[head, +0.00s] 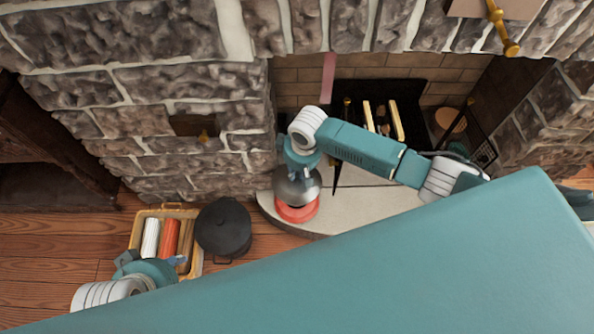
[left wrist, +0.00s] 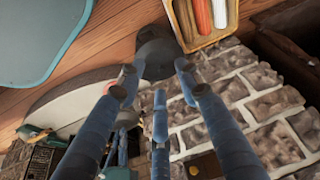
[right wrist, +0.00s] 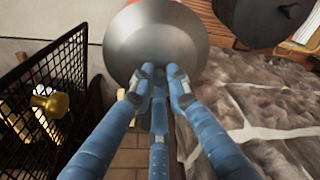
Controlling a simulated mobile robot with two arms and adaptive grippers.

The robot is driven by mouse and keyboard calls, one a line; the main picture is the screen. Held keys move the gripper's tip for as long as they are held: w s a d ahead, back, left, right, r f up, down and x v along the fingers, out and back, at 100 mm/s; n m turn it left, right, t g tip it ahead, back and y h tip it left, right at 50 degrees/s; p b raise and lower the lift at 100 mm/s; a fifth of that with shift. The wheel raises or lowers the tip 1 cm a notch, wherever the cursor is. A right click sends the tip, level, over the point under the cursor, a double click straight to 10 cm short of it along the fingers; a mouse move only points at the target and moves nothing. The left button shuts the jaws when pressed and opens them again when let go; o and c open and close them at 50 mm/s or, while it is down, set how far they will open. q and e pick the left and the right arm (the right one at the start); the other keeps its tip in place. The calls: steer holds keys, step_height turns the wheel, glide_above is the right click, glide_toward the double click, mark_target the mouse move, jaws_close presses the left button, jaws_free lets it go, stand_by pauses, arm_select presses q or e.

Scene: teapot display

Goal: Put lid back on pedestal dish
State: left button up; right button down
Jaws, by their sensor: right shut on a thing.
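A silver-grey domed lid (head: 297,187) is over the red pedestal dish (head: 297,213) on the pale hearth. My right gripper (head: 300,166) is shut on the top of the lid from above. In the right wrist view the lid's round dome (right wrist: 155,38) fills the top middle, with the fingertips (right wrist: 158,74) together at its near edge. Slivers of red show behind it. The grip point on the lid is hidden by the fingers. I cannot tell whether lid and dish touch. My left gripper (head: 177,259) is at the lower left, fingers spread and empty in the left wrist view (left wrist: 157,82).
A black pot (head: 223,228) stands on the wood floor left of the hearth. A yellow tray (head: 140,220) with rolled items is beside it, near my left gripper. The stone wall (head: 190,80) rises behind. A black fire screen (right wrist: 40,95) is left in the right wrist view.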

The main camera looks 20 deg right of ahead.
arm_select(q)
steer(key=shift+s+r, duration=0.2)
steer(key=shift+s, duration=0.05)
steer(key=shift+s+p, duration=0.25)
steer(key=shift+p, duration=0.1)
arm_select(e)
steer(key=shift+f, duration=0.1)
arm_select(q)
steer(key=shift+a+r+p, duration=0.15)
steer(key=shift+r+p, duration=0.25)
stand_by(0.6)
arm_select(e)
steer(key=c, duration=1.1)
jaws_free()
arm_select(q)
steer(key=shift+f, duration=0.15)
